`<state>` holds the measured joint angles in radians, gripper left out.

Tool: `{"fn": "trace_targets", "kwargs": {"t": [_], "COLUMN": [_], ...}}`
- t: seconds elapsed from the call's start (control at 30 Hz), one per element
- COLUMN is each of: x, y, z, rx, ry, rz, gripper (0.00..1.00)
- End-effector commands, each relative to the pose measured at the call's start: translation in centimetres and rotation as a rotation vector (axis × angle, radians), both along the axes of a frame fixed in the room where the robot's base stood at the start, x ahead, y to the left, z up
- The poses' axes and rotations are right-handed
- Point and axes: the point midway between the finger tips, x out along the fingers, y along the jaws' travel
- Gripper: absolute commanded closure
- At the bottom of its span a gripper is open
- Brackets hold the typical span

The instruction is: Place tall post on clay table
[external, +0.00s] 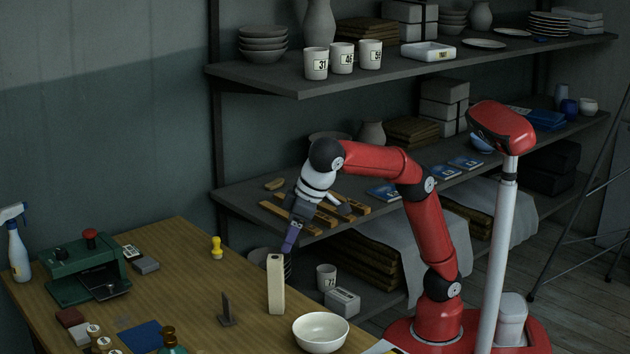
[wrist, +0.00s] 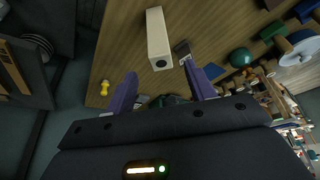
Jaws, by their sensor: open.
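The tall post (external: 276,286) is a cream, square-sided block. It stands upright near the right edge of the wooden-topped table (external: 185,275), which I take as the clay table. My gripper (external: 287,247) is just above and slightly right of the post's top in the external view. In the wrist view the post (wrist: 158,35) shows its end with a dark round hole, beyond the gap between the spread fingers of my gripper (wrist: 162,88). The fingers are open, with nothing between them; the post appears apart from them.
A white bowl (external: 320,332) stands close right of the post. A small dark upright piece (external: 227,312) stands left of it. A yellow stamp (external: 216,247) and a green press (external: 85,270) stand farther left. The shelf (external: 235,200) with wooden slats is behind my gripper.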

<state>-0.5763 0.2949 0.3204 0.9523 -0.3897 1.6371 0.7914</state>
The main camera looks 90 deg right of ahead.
Motion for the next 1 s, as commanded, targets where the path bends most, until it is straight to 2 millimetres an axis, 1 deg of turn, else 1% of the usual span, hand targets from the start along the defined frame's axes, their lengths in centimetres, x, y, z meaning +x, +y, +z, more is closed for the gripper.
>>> {"fn": "trace_targets", "kwargs": {"t": [0.1,0.33,0.4,0.47,0.57,0.6,0.67,0.7,0.73,0.77,0.8,0.87,0.9,0.97,1.0], "x": [-0.2,-0.3,-0.3,-0.5,-1.1,-1.6,-2.5,-3.2,-3.9,-4.5,-5.6,-7.3,-8.6,-10.6,-11.9], "y": [0.0,-0.2,-0.9,-2.3,-6.1,-8.2,-11.4,-13.6,-15.2,-16.8,-18.8,-21.8,-23.7,-26.1,-27.5], "z": [0.5,0.6,0.6,0.5,0.0,-0.5,-1.5,-2.3,-3.0,-3.9,-5.0,-7.0,-8.5,-10.8,-12.4], "rx": [0.0,-0.002,-0.008,-0.017,-0.041,-0.051,-0.064,-0.068,-0.071,-0.073,-0.074,-0.071,-0.065,-0.056,-0.048], "ry": [0.0,0.0,-0.004,-0.012,-0.025,-0.029,-0.035,-0.038,-0.04,-0.041,-0.043,-0.046,-0.049,-0.055,-0.061], "rz": [0.0,0.0,0.004,0.01,0.028,0.035,0.044,0.047,0.049,0.051,0.051,0.048,0.042,0.033,0.029], "gripper": [0.46,0.46,0.46,0.46,0.46,0.46,0.46,0.46,0.46,0.46,0.46,0.46,0.46,0.46,0.46]}}
